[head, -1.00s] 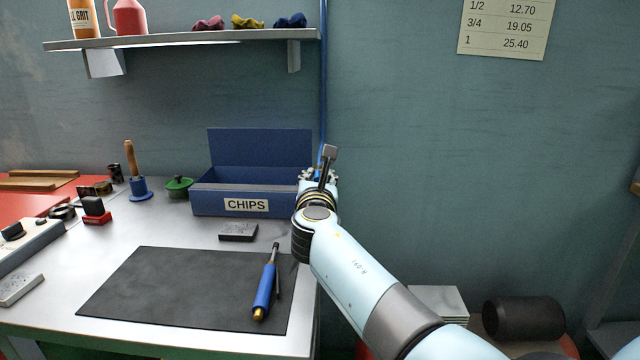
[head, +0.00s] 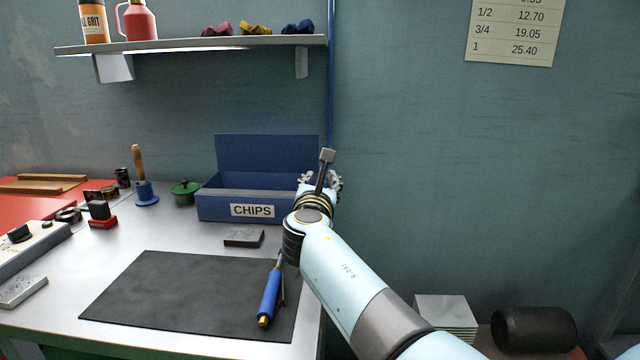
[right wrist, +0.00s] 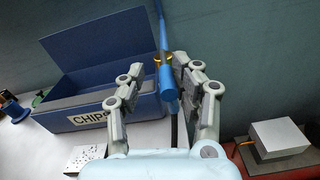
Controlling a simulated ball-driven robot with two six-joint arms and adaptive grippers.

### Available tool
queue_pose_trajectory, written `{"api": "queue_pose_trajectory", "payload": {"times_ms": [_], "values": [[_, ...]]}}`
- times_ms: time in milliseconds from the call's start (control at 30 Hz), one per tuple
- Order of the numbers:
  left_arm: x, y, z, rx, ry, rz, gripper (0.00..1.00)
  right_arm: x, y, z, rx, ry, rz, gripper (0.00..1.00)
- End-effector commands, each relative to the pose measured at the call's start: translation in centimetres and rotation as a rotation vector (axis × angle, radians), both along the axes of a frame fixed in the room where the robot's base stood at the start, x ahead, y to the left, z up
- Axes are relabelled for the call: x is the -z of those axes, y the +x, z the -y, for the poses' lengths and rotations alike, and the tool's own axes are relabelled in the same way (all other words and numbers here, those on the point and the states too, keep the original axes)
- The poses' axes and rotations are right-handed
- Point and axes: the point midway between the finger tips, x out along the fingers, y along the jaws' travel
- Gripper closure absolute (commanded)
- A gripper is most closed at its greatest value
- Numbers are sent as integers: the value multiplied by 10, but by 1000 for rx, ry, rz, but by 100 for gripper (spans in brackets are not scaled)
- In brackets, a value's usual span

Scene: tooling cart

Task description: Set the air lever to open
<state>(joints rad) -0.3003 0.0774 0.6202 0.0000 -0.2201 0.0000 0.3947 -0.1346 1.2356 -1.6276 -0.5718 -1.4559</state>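In the right wrist view a thin blue air pipe (right wrist: 161,25) runs down the wall to a small brass-yellow fitting (right wrist: 167,63). A thicker blue piece, which looks like the air lever (right wrist: 170,90), points down from the fitting. My right gripper (right wrist: 160,66) is open, with one finger on each side of the blue piece. I cannot tell whether either finger touches it. In the head view my right gripper (head: 320,179) is at the bench's right end, beside the chips box, and hides the fitting and lever. My left gripper is not in view.
The blue chips box (head: 252,211) stands close left of the gripper. A dark mat (head: 180,295) with a blue-handled tool (head: 270,297) lies on the bench. A shelf (head: 200,46) is above.

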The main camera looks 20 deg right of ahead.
Motion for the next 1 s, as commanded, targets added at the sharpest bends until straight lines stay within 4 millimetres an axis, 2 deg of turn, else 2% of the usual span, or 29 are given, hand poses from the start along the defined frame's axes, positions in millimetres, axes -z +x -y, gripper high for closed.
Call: {"api": "queue_pose_trajectory", "payload": {"times_ms": [367,467,800,1000], "values": [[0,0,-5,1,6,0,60,-2,-1,1,3,1,0,62],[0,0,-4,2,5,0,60,-13,-1,1,3,2,1,62],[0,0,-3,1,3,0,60,-80,-1,1,3,1,4,62],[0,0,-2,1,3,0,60,-98,-1,2,3,-1,1,62]]}}
